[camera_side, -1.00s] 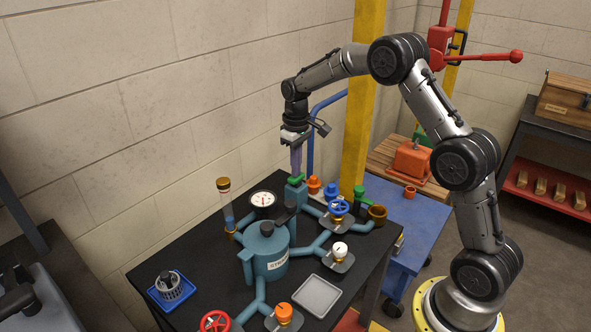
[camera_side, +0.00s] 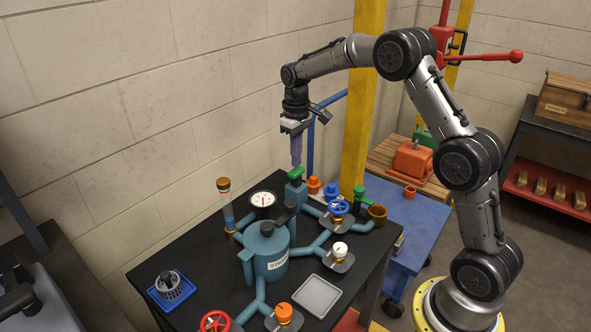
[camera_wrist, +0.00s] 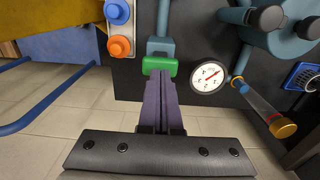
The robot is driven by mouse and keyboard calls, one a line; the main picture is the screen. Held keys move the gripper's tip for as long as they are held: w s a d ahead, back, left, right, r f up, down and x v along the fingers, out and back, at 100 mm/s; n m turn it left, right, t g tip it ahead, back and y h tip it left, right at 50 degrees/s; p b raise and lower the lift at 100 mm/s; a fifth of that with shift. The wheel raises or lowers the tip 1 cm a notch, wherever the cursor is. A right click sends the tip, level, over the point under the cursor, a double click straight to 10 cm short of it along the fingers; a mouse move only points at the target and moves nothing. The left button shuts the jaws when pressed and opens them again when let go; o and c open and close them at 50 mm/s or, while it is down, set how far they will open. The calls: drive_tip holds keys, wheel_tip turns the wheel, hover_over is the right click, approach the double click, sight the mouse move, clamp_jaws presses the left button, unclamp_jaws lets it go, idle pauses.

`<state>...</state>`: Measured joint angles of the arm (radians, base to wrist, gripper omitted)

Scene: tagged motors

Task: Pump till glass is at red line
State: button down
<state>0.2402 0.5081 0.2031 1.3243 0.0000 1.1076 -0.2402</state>
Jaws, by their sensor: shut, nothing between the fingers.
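The pump's green cap (camera_side: 296,173) tops a teal block (camera_side: 296,194) at the table's back edge. My gripper (camera_side: 296,165) is shut and empty, its purple fingers pointing down just above the cap. In the side view I cannot tell whether they touch it. In the wrist view my fingertips (camera_wrist: 160,76) overlap the green cap (camera_wrist: 160,66). The glass tube (camera_side: 227,206) stands left of the gauge with brass ends and bluish liquid in its lower part. It also shows in the wrist view (camera_wrist: 262,105).
A white gauge (camera_side: 263,199) stands behind the teal tank (camera_side: 268,255). A blue valve wheel (camera_side: 339,207), orange knob (camera_side: 284,313) and red wheel (camera_side: 215,321) sit along the pipes. A grey tray (camera_side: 317,296) lies at front right. A yellow post (camera_side: 364,110) rises behind.

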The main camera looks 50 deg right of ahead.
sight(296, 170)
idle(0.5)
drive_tip(key=shift+f, duration=1.9)
drive_tip(key=shift+r, duration=1.9)
drive_tip(key=shift+f, duration=1.9)
drive_tip(key=shift+r, duration=1.9)
